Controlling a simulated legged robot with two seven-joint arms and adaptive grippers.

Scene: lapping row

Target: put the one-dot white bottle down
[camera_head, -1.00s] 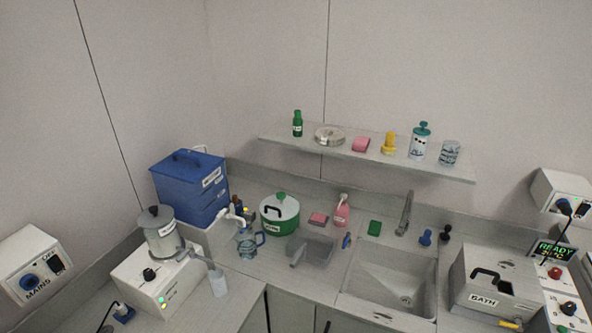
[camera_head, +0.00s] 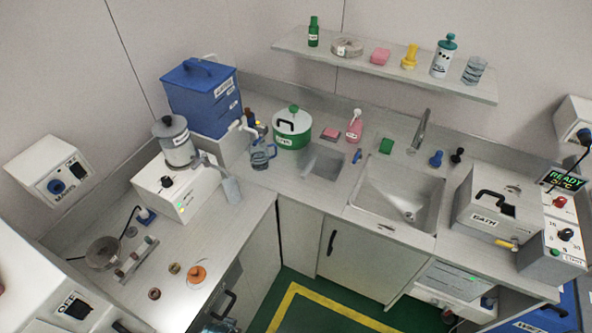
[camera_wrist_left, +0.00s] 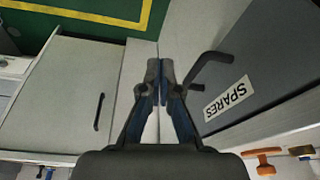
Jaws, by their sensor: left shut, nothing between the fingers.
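A white bottle with a teal cap (camera_head: 442,60) stands upright on the wall shelf in the head view. It seems to carry more than one dark dot. I cannot make out a one-dot white bottle in either view. My left gripper (camera_wrist_left: 164,72) is shut and empty in the left wrist view. It is in front of the cupboard fronts, beside a dark handle on the grey front labelled SPARES (camera_wrist_left: 250,75). My right gripper is in neither view.
The shelf (camera_head: 380,75) also holds a green bottle, a dish, a pink block, a yellow item and a glass. The counter has a sink (camera_head: 400,195), a BATH unit (camera_head: 490,215), a blue box (camera_head: 200,95) and a green-white pot (camera_head: 292,130). An orange item (camera_head: 196,274) lies on the left counter.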

